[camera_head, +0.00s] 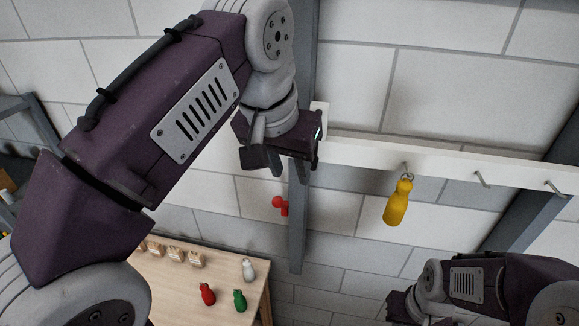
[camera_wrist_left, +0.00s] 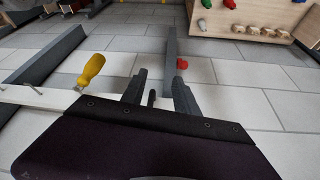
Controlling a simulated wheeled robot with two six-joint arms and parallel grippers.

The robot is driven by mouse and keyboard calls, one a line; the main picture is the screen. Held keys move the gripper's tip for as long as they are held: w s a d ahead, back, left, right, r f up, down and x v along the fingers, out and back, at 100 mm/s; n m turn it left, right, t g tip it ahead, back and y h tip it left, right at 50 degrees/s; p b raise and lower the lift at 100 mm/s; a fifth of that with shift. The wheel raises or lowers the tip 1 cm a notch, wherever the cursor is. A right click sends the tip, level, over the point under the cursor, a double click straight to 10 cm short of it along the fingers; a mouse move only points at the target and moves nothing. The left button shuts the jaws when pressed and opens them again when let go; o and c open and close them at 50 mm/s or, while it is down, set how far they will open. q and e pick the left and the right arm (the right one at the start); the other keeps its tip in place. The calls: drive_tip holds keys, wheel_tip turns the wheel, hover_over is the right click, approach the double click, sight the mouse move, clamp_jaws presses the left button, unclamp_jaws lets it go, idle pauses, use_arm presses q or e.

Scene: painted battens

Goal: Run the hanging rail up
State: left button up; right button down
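The hanging rail (camera_head: 440,160) is a white batten with metal hooks, running across the grey uprights on a block wall. A yellow bottle-shaped item (camera_head: 397,203) hangs from one hook. Both also show in the left wrist view, the rail (camera_wrist_left: 40,97) and the yellow item (camera_wrist_left: 90,70). My left gripper (camera_head: 283,168) is at the rail's left end, in front of the upright, with its fingers pointing down. In the left wrist view its fingers (camera_wrist_left: 158,95) are apart, with a small dark peg between them. Whether they touch the rail is hidden. My right gripper (camera_head: 395,305) is low at right, partly out of frame.
A red knob (camera_head: 280,205) sits by the grey upright (camera_head: 297,230) below my left gripper. A wooden table (camera_head: 220,265) at lower left carries red, green and white bottle-shaped items and several small wooden blocks.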

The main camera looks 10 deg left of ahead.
use_arm(q)
drive_tip(key=c, duration=0.3)
drive_tip(key=f+m+y, duration=0.1)
drive_tip(key=m, duration=0.1)
drive_tip(key=w+a+f+m+y, duration=0.1)
drive_tip(key=f+m, duration=0.1)
drive_tip(key=w+a+f+m+y, duration=0.1)
drive_tip(key=f, duration=0.1)
drive_tip(key=shift+w+a+f+m+t+y, duration=0.1)
drive_tip(key=shift+w+f+m+t+y, duration=0.1)
drive_tip(key=shift+m+t+y, duration=0.2)
clamp_jaws()
drive_tip(key=w+d+f+m+t+h, duration=0.1)
drive_tip(key=d+f+m+t, duration=0.2)
drive_tip(key=m, duration=0.6)
drive_tip(key=w+d+f+m+t+h, duration=0.1)
drive_tip(key=d+m+t, duration=0.2)
drive_tip(key=d+m, duration=0.5)
drive_tip(key=w+d+f+m+t+h, duration=0.1)
drive_tip(key=d+f+m+t, duration=0.15)
drive_tip(key=m, duration=0.85)
drive_tip(key=x, duration=1)
drive_tip(key=shift+t, duration=0.25)
drive_tip(key=shift+a+r, duration=0.2)
drive_tip(key=shift+r, duration=0.9)
drive_tip(key=shift+a+r, duration=0.15)
drive_tip(key=shift+r, duration=0.95)
